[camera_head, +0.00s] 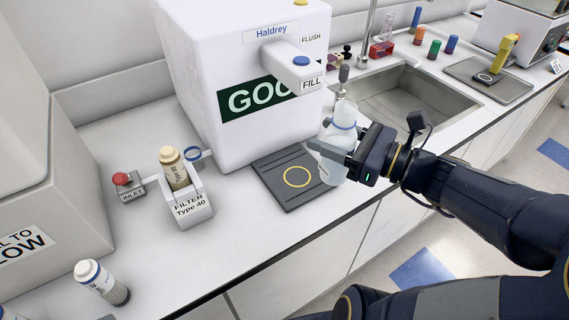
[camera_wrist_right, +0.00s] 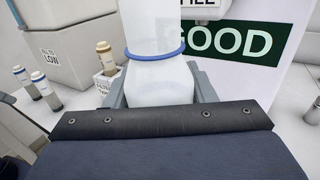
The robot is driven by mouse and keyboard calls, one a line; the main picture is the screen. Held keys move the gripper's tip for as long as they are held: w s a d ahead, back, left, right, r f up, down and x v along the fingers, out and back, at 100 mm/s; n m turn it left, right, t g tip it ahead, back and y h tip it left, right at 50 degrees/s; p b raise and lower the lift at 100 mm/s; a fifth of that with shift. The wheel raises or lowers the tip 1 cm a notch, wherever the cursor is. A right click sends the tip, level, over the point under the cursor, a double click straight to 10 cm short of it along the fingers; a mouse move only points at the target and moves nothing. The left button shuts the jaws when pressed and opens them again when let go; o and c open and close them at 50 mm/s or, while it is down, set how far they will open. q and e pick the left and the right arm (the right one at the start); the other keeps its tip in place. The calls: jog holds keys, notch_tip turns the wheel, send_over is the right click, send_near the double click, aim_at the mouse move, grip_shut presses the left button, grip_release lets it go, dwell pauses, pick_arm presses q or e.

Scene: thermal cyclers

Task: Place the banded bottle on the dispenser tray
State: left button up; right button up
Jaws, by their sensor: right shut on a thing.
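The banded bottle (camera_head: 333,163) is translucent white with a blue band round its upper part. My right gripper (camera_head: 327,150) is shut on it and holds it upright at the right side of the dispenser tray. The bottle also shows close up in the right wrist view (camera_wrist_right: 155,75), between the fingers. The dispenser tray (camera_head: 267,168) is a dark flat plate with a yellow ring, below the white dispenser (camera_head: 200,70). The bottle hides the tray's right part. I cannot tell whether its base touches anything. My left gripper is not in view.
A filter holder (camera_head: 192,210) with a beige cartridge (camera_head: 174,168) and a red-knobbed inlet (camera_head: 127,186) stand left of the tray. A white-capped cartridge (camera_head: 101,282) stands at front left. A sink (camera_head: 410,100) lies behind my right arm. The counter's front edge is close to the tray.

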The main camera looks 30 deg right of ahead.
jog(key=w+f, duration=0.4)
jog(key=w+f+b, duration=0.1)
jog(key=w+f, duration=0.7)
jog(key=shift+w+a+f+b, duration=0.3)
jog(key=shift+w+a+f, duration=0.05)
jog(key=shift+f, duration=0.15)
jog(key=o, duration=1.1)
